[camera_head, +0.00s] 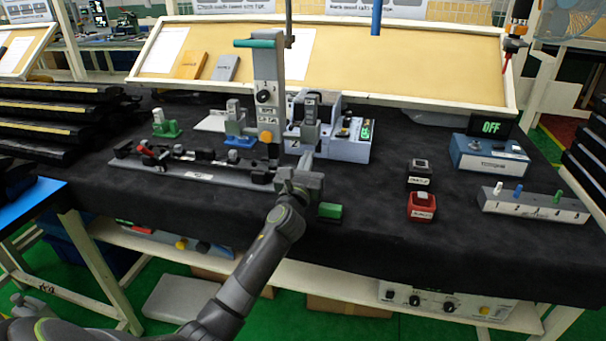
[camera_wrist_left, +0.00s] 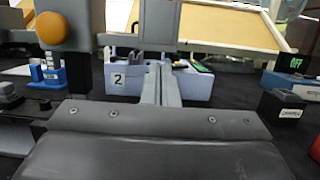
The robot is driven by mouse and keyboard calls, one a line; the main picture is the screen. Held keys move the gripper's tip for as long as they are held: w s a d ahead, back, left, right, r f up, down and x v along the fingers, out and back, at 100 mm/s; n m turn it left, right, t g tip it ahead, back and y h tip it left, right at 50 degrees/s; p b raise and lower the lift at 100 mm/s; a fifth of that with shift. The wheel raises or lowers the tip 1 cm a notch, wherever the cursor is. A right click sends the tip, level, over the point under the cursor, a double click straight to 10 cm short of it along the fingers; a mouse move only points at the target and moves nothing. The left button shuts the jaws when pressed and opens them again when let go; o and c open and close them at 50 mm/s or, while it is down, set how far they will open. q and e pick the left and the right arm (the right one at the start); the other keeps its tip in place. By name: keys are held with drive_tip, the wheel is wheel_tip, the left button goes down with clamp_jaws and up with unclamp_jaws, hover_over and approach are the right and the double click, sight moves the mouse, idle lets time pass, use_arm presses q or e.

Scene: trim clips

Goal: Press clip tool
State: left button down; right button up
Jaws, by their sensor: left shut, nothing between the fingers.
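The clip press (camera_head: 268,75) stands upright near the table's middle, with a green lever handle (camera_head: 258,43) at its top and an orange knob (camera_head: 263,97) on its side. The knob also shows at the upper left of the left wrist view (camera_wrist_left: 51,27). A long grey fixture rail (camera_head: 200,174) with black and red clamps lies at its foot. My left gripper (camera_head: 307,158) is shut and empty, just right of the press column. Its closed fingers (camera_wrist_left: 160,86) point away in the left wrist view, below a grey block (camera_wrist_left: 158,22). I cannot tell whether they touch it.
A light-blue machine (camera_head: 345,151) marked 2 stands behind the gripper. A green block (camera_head: 330,211) lies close to its right. Black and red button boxes (camera_head: 421,208), a blue box reading OFF (camera_head: 488,157) and a peg strip (camera_head: 533,205) stand right. Dark cloth between them is clear.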

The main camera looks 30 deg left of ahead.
use_arm(q)
drive_tip(key=shift+x, duration=0.85)
drive_tip(key=shift+r, duration=0.1)
wheel_tip(320, 180, up, 22)
drive_tip(key=p, duration=2.3)
